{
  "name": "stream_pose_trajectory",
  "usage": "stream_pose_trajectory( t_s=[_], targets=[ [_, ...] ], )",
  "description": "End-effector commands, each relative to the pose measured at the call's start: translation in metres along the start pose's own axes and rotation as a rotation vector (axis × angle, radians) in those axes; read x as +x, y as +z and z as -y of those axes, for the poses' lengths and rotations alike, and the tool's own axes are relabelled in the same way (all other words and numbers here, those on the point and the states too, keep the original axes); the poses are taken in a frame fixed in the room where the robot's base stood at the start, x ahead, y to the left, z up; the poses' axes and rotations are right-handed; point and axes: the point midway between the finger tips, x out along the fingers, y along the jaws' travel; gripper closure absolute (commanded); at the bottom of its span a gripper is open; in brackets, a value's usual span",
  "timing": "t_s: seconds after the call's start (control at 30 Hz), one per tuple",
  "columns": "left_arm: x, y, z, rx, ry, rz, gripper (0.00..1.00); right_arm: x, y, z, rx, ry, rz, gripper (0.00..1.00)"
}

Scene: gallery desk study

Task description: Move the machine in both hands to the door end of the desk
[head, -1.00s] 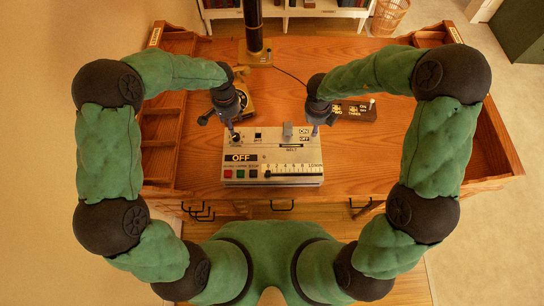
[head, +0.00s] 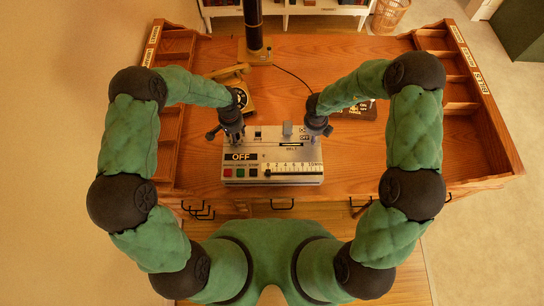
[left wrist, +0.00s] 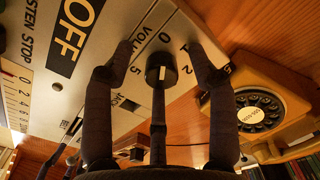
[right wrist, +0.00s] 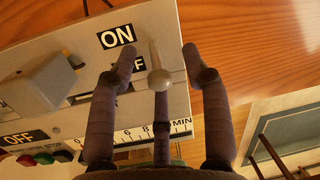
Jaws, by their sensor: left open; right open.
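The machine (head: 285,179) is a pale grey box with an OFF label, coloured buttons and a scale along its front. It stands near the desk's (head: 380,150) front edge. My left gripper (left wrist: 158,48) is open and empty over the machine's left rear part, its fingers on either side of a dark volume knob (left wrist: 160,72). My right gripper (right wrist: 158,54) is open over the right rear part, its fingers straddling a pale ball-ended lever (right wrist: 158,78) by the ON label. I cannot tell whether the fingers touch the machine. The arms hide parts of its rear edge.
A yellow dial telephone (left wrist: 262,115) sits behind the machine's left side. A dark labelled panel (head: 358,111) lies behind it on the right. A black column (head: 253,30) stands at the back, with a cord nearby. Compartment racks (head: 478,85) border both sides. Desk right of the machine is clear.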

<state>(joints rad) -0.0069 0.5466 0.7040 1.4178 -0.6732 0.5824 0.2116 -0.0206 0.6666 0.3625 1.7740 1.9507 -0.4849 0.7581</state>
Motion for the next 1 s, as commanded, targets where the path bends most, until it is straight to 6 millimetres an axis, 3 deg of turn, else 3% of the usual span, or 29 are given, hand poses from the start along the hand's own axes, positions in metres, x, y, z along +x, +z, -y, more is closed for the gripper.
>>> stream_pose_trajectory(
  t_s=[0.27, 0.4, 0.43, 0.47, 1.0],
  targets=[
    [0.0005, 0.0001, 0.0001, 0.0, 0.0, 0.0, 0.45, 0.0003, 0.0001, 0.0001, 0.0, 0.0, 0.0, 0.54],
    [0.0005, 0.0001, 0.0, 0.0, 0.0, 0.0, 0.85, 0.0003, 0.0, 0.0001, 0.0, 0.0, 0.0, 0.94],
    [0.0005, 0.0003, 0.0001, 0.0, 0.0, 0.0, 0.93, 0.0003, 0.0, 0.0001, 0.0, 0.0, 0.0, 1.0],
    [0.0005, 0.0004, 0.0001, 0.0, 0.0, 0.001, 1.0, 0.0003, -0.0001, 0.0002, 0.0, 0.0, 0.0, 1.0],
    [-0.0039, 0.0002, 0.0023, -0.003, -0.003, 0.001, 1.0, -0.0038, 0.0011, 0.0033, 0.004, -0.005, 0.001, 1.0]
  ],
)
